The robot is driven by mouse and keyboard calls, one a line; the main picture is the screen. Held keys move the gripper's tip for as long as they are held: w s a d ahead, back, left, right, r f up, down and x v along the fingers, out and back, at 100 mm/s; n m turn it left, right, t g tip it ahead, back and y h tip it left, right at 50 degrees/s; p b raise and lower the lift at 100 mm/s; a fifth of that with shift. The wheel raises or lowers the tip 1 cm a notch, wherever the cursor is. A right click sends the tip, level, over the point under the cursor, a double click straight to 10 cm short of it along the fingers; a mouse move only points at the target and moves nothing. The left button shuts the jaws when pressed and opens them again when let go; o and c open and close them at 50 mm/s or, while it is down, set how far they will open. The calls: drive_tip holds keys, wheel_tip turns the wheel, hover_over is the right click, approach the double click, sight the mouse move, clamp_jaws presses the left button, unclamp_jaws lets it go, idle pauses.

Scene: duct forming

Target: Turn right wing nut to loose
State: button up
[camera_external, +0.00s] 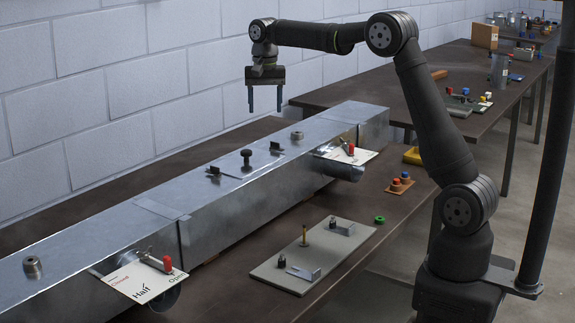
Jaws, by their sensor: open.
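A long metal duct (160,222) lies along the table, with a small plate (238,170) on its top. A dark knob (246,157) stands on the plate. A small wing nut (275,147) sits at the plate's right end, and another wing nut (214,171) sits at its left end. Their exact turn angle is too small to tell. My gripper (265,111) points down with its two fingers apart and empty. In the picture it is above the right wing nut, clear of the duct.
Two dampers with red-tipped levers and white cards (343,154) (140,277) stick out of the duct's front. A brick wall stands behind.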

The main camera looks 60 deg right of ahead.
drive_tip(key=s+d+r+m, duration=0.2)
drive_tip(key=s+d+m, duration=0.15)
drive_tip(key=d, duration=0.75)
drive_tip(key=m, duration=0.4)
approach(345, 142)
wheel_tip(345, 142, down, 7)
drive_tip(key=shift+d+f, duration=0.1)
drive_tip(key=shift+f, duration=0.1)
drive_tip(key=shift+c, duration=0.4)
drive_tip(key=c, duration=0.9)
